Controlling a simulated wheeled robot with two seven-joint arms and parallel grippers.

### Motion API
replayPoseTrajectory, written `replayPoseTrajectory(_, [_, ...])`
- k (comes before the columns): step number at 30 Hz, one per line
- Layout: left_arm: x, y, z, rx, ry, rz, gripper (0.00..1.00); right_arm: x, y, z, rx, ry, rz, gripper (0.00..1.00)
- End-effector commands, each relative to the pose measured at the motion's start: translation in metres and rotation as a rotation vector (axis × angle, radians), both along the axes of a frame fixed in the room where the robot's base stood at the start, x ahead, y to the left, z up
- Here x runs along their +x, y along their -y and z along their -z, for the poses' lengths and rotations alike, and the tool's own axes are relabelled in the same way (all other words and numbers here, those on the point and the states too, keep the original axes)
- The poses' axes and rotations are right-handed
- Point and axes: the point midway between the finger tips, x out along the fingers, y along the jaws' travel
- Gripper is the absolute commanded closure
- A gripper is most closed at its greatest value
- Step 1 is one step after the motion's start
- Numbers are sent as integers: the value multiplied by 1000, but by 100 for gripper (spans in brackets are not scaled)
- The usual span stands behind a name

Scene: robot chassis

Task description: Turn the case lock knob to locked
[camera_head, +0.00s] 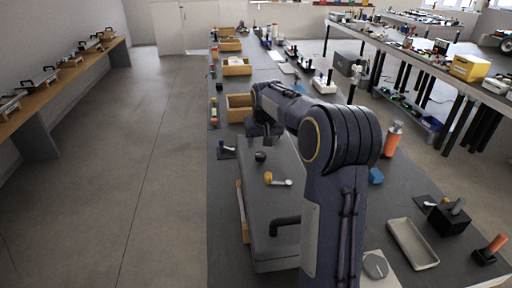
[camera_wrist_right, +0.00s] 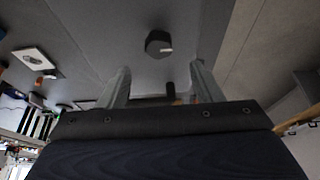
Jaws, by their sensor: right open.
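A grey case (camera_head: 268,203) lies on the dark bench, partly hidden behind my right arm. A black knob (camera_head: 260,156) stands on its top near the far end. In the right wrist view the knob (camera_wrist_right: 155,41) looks dark and many-sided, with a pale pointer mark pointing right. My right gripper (camera_head: 262,138) hangs over the far part of the case, just beyond the knob. Its two fingers (camera_wrist_right: 161,86) are spread, with the knob ahead of them and apart from them. What the pointer reads as, locked or unlocked, I cannot tell. My left gripper is not in view.
A yellow-ended lever (camera_head: 279,181) and a black handle (camera_head: 284,224) are also on the case. A wooden box (camera_head: 239,107) stands beyond it. An orange bottle (camera_head: 392,140) and a pale tray (camera_head: 411,243) are to the right of my arm. Floor is clear at left.

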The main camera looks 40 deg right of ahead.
Motion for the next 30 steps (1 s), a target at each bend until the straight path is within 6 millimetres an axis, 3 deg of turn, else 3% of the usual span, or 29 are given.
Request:
replayPoseTrajectory(12, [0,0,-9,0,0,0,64,20,11,57,3,-3,0,41])
replayPoseTrajectory(24, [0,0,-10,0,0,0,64,23,12,66,3,0,-1,41])
replayPoseTrajectory(30, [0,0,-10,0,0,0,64,23,12,65,3,0,-1,67])
